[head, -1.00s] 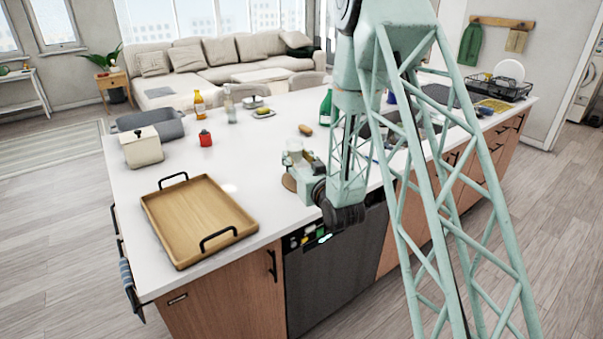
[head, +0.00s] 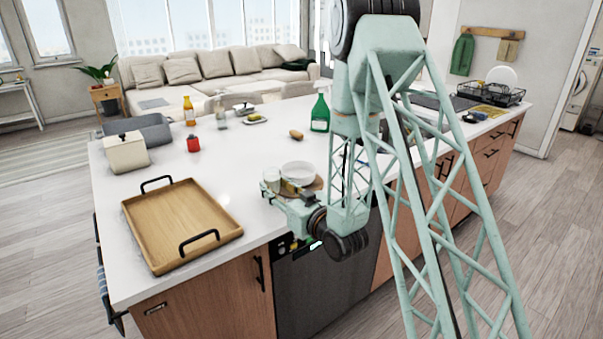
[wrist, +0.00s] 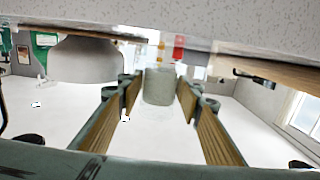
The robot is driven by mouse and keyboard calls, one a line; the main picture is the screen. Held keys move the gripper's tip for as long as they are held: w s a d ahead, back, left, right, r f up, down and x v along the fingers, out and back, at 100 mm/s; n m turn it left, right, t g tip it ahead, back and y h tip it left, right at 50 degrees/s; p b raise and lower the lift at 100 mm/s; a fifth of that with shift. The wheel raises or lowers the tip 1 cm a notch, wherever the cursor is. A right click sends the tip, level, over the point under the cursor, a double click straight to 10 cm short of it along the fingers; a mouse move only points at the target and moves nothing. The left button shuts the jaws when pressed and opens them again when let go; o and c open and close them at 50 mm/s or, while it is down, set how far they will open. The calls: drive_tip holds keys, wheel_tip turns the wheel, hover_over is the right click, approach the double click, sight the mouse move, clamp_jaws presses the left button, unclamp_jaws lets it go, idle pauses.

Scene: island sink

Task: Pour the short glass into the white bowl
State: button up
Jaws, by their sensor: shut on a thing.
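The short glass (wrist: 159,87) is a small, pale, see-through tumbler between my gripper's two fingers in the wrist view, which looks upside down. My gripper (wrist: 160,100) is shut on it. The glass looks about upright; its contents cannot be made out. In the head view my gripper (head: 279,187) is low over the front edge of the island, beside the white bowl (head: 297,170). The bowl stands on a round wooden board (head: 318,184), just behind and right of the glass. The bowl also shows large at the left of the wrist view (wrist: 88,60), apart from the glass.
A wooden tray (head: 180,222) with black handles lies left on the white counter (head: 240,160). A green spray bottle (head: 320,112) and a brown oval item (head: 296,134) stand farther back.

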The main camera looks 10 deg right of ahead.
sight(280, 172)
drive_tip(key=shift+s+d+f, duration=0.1)
drive_tip(key=shift+s+f, duration=0.15)
drive_tip(key=shift+f, duration=0.2)
